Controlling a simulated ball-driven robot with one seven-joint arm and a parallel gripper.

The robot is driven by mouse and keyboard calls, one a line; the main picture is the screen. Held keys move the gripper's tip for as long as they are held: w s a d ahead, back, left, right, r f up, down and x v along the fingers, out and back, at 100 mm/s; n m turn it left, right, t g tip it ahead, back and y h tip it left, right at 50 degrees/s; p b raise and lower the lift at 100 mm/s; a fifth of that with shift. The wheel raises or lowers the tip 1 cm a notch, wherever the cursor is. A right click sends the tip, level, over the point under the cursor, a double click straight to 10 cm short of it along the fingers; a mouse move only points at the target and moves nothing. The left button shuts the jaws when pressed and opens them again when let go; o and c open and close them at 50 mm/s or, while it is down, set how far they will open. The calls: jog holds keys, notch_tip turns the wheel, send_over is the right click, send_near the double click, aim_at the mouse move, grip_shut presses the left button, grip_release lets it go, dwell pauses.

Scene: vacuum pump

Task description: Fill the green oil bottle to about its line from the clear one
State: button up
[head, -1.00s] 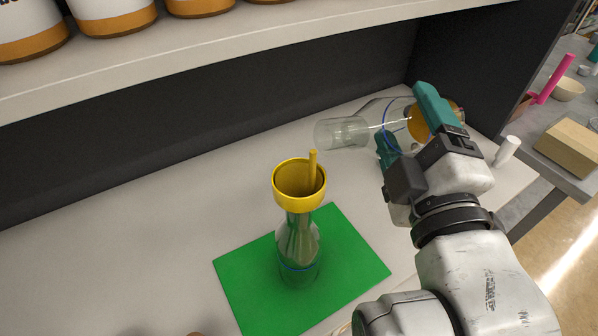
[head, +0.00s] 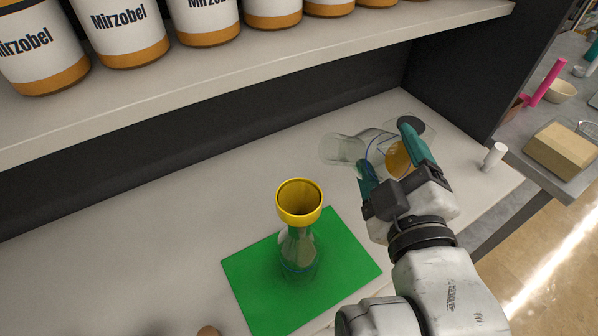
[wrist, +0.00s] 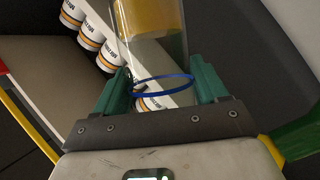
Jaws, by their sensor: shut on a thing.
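My gripper (head: 385,150) is shut on the clear bottle (head: 343,149), which lies nearly on its side in the air, mouth to the left. Amber oil (head: 398,157) sits toward its base end. The wrist view shows the clear bottle (wrist: 150,60) between the jaws, with its blue ring and amber oil. The bottle to be filled (head: 299,252) stands upright on a green mat (head: 345,258), with a yellow funnel (head: 299,214) in its neck and a blue line low on its body. Its oil level is hard to make out. The clear bottle's mouth is above and right of the funnel, apart from it.
A shelf (head: 250,78) with several Mirzobel cans (head: 125,35) runs above the counter. A small white cylinder (head: 494,156) stands at the counter's right end. A side table at right holds a cardboard-coloured box (head: 562,150). The counter left of the mat is clear.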

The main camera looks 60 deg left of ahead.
jog(key=shift+s+r+m+p, duration=0.2)
jog(key=shift+r+m+p, duration=0.15)
jog(key=shift+p, duration=0.8)
jog(key=m+p, duration=0.1)
jog(key=p, duration=0.1)
jog(key=s+m+g+h+p, duration=0.1)
jog(key=p, duration=0.1)
jog(key=shift+a+r+p, duration=0.1)
jog(key=shift+r+p, duration=0.2)
jog(key=shift+r, duration=0.1)
jog(key=shift+s+m, duration=0.15)
jog(key=shift+m, duration=0.2)
jog(key=m+g+h, duration=0.1)
jog(key=m+g, duration=0.1)
jog(key=shift+m, duration=0.4)
jog(key=shift+s+f+m+g, duration=0.25)
jog(key=shift+f+m+g, duration=0.15)
jog(key=shift+m+g, duration=0.5)
